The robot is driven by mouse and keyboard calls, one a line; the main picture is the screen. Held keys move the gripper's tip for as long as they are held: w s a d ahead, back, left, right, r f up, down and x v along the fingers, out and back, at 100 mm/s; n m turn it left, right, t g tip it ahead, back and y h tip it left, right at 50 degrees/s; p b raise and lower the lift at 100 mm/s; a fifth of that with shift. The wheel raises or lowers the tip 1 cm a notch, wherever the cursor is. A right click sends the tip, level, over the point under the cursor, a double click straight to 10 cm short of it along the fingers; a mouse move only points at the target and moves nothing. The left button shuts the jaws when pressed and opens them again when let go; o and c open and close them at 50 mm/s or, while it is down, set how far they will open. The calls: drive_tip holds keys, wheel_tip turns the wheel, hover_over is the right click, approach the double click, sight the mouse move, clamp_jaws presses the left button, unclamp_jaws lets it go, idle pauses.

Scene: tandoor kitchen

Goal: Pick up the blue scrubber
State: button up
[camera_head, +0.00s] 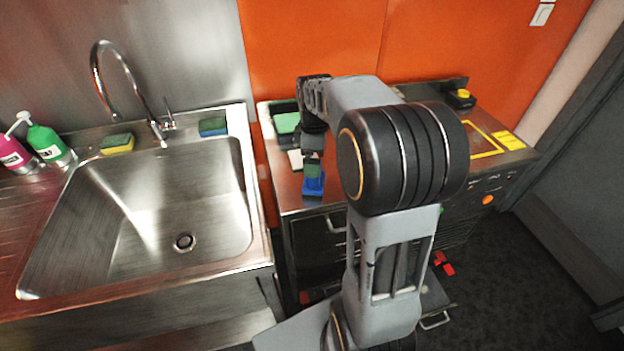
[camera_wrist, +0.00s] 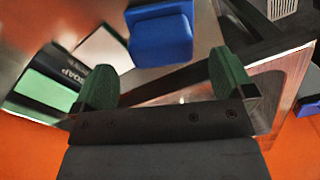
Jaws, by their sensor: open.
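The blue scrubber (camera_head: 313,186) sits on the steel counter (camera_head: 285,197) right of the sink, near its front edge. In the wrist view the blue scrubber (camera_wrist: 162,38) is a blue block with a raised part, just beyond the fingertips and between their lines. My gripper (camera_head: 313,165) is over the counter by the scrubber, its arm hiding part of the area. In the wrist view my gripper (camera_wrist: 165,82) has its two green-padded fingers wide apart, with nothing held between them. I cannot tell how far the fingertips are above the counter.
A green soap pack (camera_wrist: 42,92) and a white block (camera_wrist: 103,48) lie beside the scrubber. The sink (camera_head: 150,200) is at left, with a blue-green sponge (camera_head: 212,127), a yellow-green sponge (camera_head: 117,144) and bottles (camera_head: 48,143) along its back. An orange wall (camera_head: 310,40) stands behind.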

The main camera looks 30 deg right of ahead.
drive_tip(key=shift+f, duration=2.85)
drive_tip(key=c, duration=1.1)
drive_tip(key=shift+o, duration=0.2)
drive_tip(key=shift+r, duration=0.1)
drive_tip(key=shift+r, duration=0.55)
drive_tip(key=s+a+r, duration=0.3)
drive_tip(key=s+r, duration=0.8)
drive_tip(key=s, duration=0.2)
drive_tip(key=shift+s+r+b, duration=0.35)
drive_tip(key=shift+r+b, duration=0.05)
